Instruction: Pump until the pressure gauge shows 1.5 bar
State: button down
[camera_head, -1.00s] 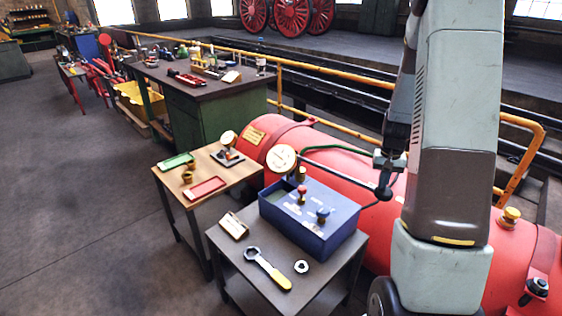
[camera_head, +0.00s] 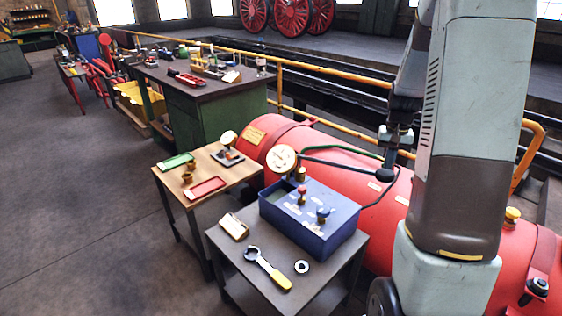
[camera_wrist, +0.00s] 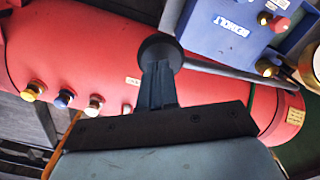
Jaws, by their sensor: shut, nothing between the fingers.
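The blue pump box (camera_head: 318,235) stands on a small dark table, with a red knob (camera_head: 302,190) and a blue knob (camera_head: 323,213) on top. The round white pressure gauge (camera_head: 283,159) rises behind it; its reading is too small to tell. A dark pump lever (camera_head: 340,163) runs right from near the gauge and ends in a black knob (camera_head: 385,175). My gripper (camera_head: 388,160) is shut and empty, its fingertips right at this black knob. In the wrist view the black knob (camera_wrist: 160,48) lies at the tips of my shut fingers; whether they touch cannot be told.
The red boiler tank (camera_head: 352,210) lies behind the box and under the lever. A wrench (camera_head: 268,270) and a metal ring (camera_head: 302,267) lie on the small table. A wooden table (camera_head: 240,178) with trays stands left. Open floor (camera_head: 80,200) is at the left.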

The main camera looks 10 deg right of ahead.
jog(key=shift+f, duration=7.95)
notch_tip(320, 180, up, 16)
jog(key=shift+f, duration=0.1)
jog(key=shift+f, duration=1.2)
jog(key=shift+w+r, duration=0.15)
jog(key=shift+r, duration=1)
